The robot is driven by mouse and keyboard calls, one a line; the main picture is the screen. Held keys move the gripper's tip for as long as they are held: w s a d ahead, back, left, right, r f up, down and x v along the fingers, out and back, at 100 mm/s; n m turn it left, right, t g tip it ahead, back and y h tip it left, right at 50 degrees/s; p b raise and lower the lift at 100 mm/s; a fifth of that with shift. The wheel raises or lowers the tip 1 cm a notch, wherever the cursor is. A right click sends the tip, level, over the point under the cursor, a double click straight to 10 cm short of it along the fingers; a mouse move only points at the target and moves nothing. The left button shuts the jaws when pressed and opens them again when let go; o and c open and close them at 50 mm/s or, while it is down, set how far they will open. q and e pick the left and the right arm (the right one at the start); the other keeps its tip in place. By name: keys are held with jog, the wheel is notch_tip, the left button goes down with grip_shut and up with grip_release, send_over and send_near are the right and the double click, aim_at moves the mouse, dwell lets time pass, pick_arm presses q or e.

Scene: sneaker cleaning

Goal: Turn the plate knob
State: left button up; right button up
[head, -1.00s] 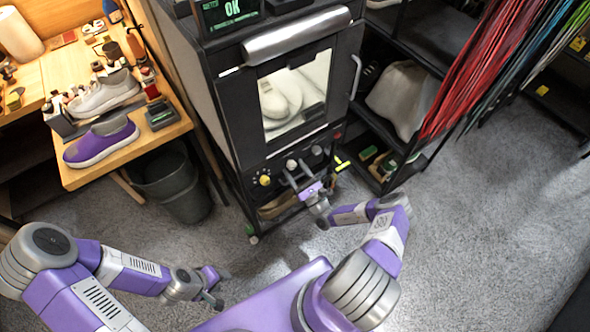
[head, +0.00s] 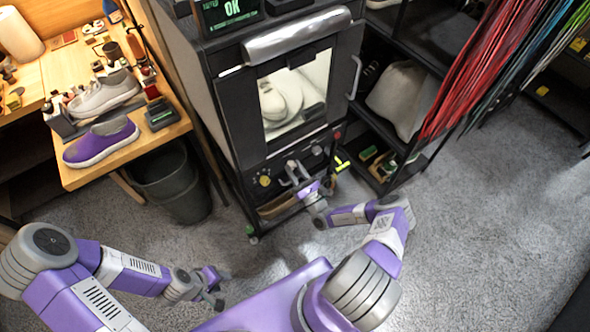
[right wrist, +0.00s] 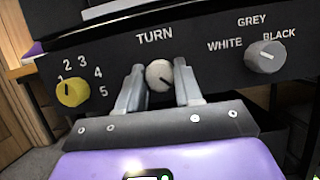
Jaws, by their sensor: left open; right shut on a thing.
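The plate knob, a pale round knob under the word TURN (right wrist: 159,74), is in the middle of the machine's black front panel. My right gripper (right wrist: 159,85) is shut on this knob, with one finger on each side of it. A dark mark on the knob face points to the lower right. In the head view my right gripper (head: 297,172) reaches the panel below the glass door and partly hides the knob. My left gripper (head: 217,290) is open and empty, low over the carpet, away from the machine.
On the panel, a yellow numbered knob (right wrist: 72,92) is to the left and a grey WHITE/GREY/BLACK knob (right wrist: 265,56) to the right. A pale sneaker shows behind the glass door (head: 295,95). A bin (head: 172,185) stands left of the machine. Carpet at right is clear.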

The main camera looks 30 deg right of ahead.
jog(key=o, duration=1)
jog(key=shift+o, duration=0.2)
jog(key=v, duration=0.7)
jog(key=shift+s, duration=0.3)
jog(key=shift+f, duration=0.1)
